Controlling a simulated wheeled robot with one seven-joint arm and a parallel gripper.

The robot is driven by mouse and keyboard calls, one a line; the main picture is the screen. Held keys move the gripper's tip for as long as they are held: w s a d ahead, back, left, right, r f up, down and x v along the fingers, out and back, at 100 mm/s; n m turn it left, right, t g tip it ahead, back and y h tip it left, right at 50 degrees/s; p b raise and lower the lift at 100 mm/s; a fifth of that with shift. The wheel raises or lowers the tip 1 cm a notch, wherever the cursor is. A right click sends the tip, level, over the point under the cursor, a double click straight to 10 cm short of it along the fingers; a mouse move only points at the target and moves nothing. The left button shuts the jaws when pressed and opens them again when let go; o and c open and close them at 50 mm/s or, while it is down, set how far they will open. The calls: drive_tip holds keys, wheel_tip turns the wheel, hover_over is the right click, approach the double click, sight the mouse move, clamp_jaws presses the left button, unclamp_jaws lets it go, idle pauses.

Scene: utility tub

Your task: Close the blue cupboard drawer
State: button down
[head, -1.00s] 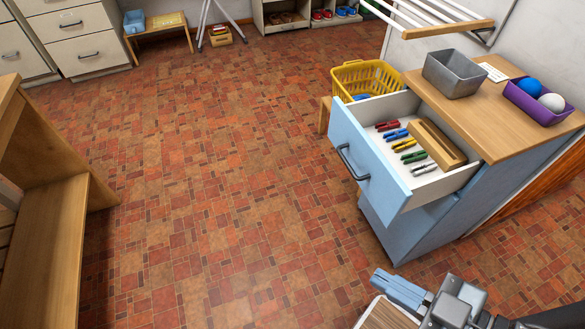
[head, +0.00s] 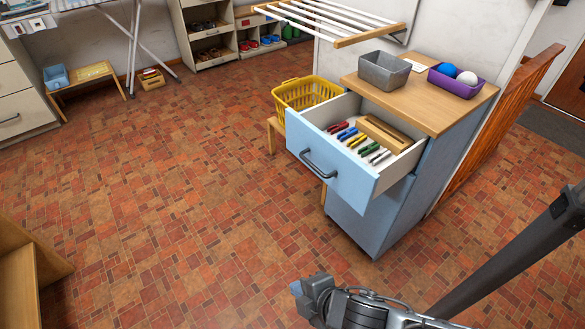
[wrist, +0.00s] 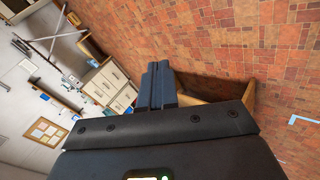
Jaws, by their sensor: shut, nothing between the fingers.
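The blue cupboard (head: 385,213) stands right of centre in the head view, with a wooden top. Its top drawer (head: 335,168) is pulled well out and has a blue front with a dark grey bar handle (head: 318,166). Several coloured pegs (head: 352,138) and a wooden block (head: 384,133) lie inside the drawer. My gripper (head: 297,288) is low in the head view, in front of and below the drawer, apart from it. In the wrist view the fingers (wrist: 158,85) are together with nothing between them. The drawer is not clearly seen there.
A yellow basket (head: 305,94) stands behind the drawer. A grey bin (head: 384,70) and a purple tray (head: 456,81) with balls sit on the cupboard top. A white drying rack (head: 330,20) hangs above. Wooden furniture (head: 30,265) is at lower left. The tiled floor between is clear.

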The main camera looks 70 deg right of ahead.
drive_tip(key=w+d+f+n+g+h+b, duration=0.1)
drive_tip(key=w+d+f+n+g+h, duration=0.2)
drive_tip(key=w+d+f, duration=0.35)
drive_tip(key=g+h+b, duration=0.4)
drive_tip(key=g+h, duration=0.3)
drive_tip(key=g, duration=0.6)
approach(305, 161)
drive_tip(key=p+x, duration=0.1)
drive_tip(key=x, duration=0.6)
drive_tip(key=shift+r, duration=0.1)
drive_tip(key=r+x, duration=0.1)
drive_tip(key=x, duration=0.6)
drive_tip(key=r+p+x, duration=0.1)
drive_tip(key=x, duration=0.7)
drive_tip(key=s+r+x, duration=0.1)
drive_tip(key=r+x, duration=0.1)
drive_tip(key=x, duration=0.6)
drive_tip(key=shift+d, duration=0.25)
drive_tip(key=shift+s+d, duration=0.4)
drive_tip(key=shift+d, duration=0.2)
drive_tip(key=shift+s+d+r, duration=0.1)
drive_tip(key=shift+s+d, duration=0.05)
drive_tip(key=shift+d, duration=0.1)
